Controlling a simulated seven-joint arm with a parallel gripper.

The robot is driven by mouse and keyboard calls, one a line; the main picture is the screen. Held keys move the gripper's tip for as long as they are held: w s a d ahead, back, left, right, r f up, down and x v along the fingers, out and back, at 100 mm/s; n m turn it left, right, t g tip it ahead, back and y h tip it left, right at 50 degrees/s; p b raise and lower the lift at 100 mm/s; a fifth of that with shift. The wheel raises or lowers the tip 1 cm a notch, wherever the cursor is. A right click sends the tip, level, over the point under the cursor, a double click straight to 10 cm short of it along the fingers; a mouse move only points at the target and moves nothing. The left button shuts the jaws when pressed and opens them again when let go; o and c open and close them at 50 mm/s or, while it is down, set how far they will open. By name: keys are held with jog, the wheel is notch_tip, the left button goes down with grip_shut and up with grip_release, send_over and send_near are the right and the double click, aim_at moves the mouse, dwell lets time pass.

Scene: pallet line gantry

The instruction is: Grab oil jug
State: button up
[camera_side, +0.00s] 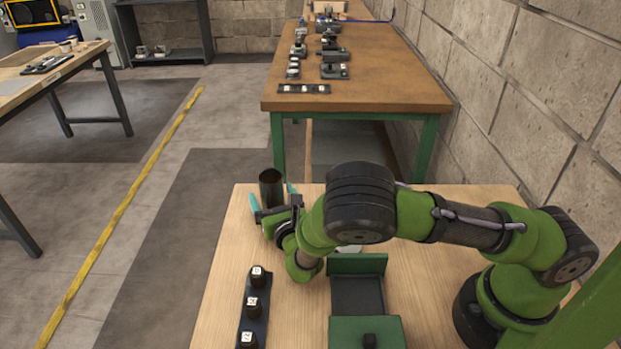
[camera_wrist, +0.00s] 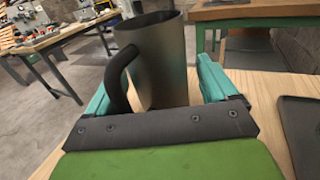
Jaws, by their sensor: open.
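The oil jug (camera_side: 270,186) is a dark, open-topped metal cylinder standing upright near the far left edge of the wooden table. In the wrist view the jug (camera_wrist: 160,62) stands straight ahead, its black handle on the left side. My gripper (camera_side: 270,198) is open, with teal fingers beside the jug. In the wrist view my gripper (camera_wrist: 157,88) has one finger on each side of the jug's lower part. I cannot tell whether either finger touches it. The jug's base is hidden behind the gripper's dark palm plate.
A dark strip with three black blocks (camera_side: 252,306) lies at the table's front left. A green-ended tray (camera_side: 358,295) sits in the middle. A brown workbench (camera_side: 400,85) with several parts stands behind, along a block wall. The table (camera_side: 225,270) is bare along its left edge.

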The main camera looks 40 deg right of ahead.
jog(key=c, duration=1.3)
jog(key=shift+r, duration=0.25)
